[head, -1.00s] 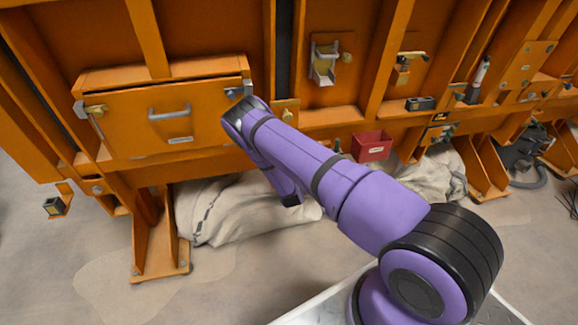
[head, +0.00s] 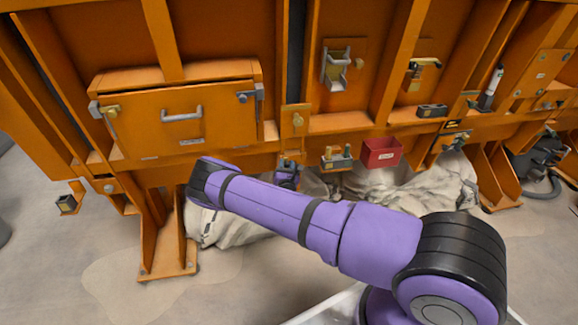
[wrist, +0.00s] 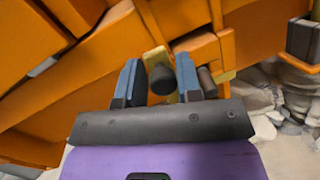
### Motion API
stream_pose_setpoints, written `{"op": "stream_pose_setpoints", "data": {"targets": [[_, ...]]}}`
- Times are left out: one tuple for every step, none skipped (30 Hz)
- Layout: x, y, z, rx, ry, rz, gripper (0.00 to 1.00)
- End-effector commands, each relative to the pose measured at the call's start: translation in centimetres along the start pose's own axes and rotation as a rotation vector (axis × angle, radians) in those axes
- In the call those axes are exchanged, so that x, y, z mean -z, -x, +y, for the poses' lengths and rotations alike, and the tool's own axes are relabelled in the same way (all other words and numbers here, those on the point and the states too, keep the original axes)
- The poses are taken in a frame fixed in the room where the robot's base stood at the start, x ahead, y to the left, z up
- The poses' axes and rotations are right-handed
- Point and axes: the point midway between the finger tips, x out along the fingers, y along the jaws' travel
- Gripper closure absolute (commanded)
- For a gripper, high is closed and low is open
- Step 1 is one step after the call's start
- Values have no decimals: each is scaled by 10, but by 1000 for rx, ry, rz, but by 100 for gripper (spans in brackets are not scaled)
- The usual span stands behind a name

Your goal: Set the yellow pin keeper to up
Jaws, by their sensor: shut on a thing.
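The yellow pin keeper (wrist: 156,58) shows in the wrist view as a yellow strip with a dark round grip (wrist: 162,78) at its near end. My gripper (wrist: 160,82) has its blue fingers on either side of this grip and is shut on it. In the head view, my gripper (head: 287,172) is small and partly hidden behind my purple arm, just below a yellowish plate (head: 294,120) on the orange frame. The fingers hide parts of the keeper, and its exact setting is hard to tell.
A drawer-like orange panel (head: 190,137) with a grey handle is left of the plate. A red bin (head: 380,153) and a small grey holder (head: 337,160) are to the right. Pale sacks (head: 420,190) lie below on the floor.

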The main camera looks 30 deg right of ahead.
Motion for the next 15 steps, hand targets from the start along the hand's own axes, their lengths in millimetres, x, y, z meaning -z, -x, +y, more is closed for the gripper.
{"op": "stream_pose_setpoints", "data": {"targets": [[5,4,4,-6,21,5,100],[5,4,4,-8,35,3,100],[5,4,5,-9,52,1,100],[6,4,6,-10,64,-1,100],[6,4,6,-11,73,-2,100],[6,4,7,-12,86,-4,100],[6,4,7,-12,94,-6,100],[6,4,7,-13,101,-7,100],[6,4,8,-14,109,-8,100],[6,4,8,-14,114,-8,100],[7,4,8,-15,119,-9,100],[7,5,8,-15,124,-9,100],[7,5,9,-15,126,-9,100],[7,5,9,-15,128,-9,100],[7,5,9,-16,130,-9,100]]}}
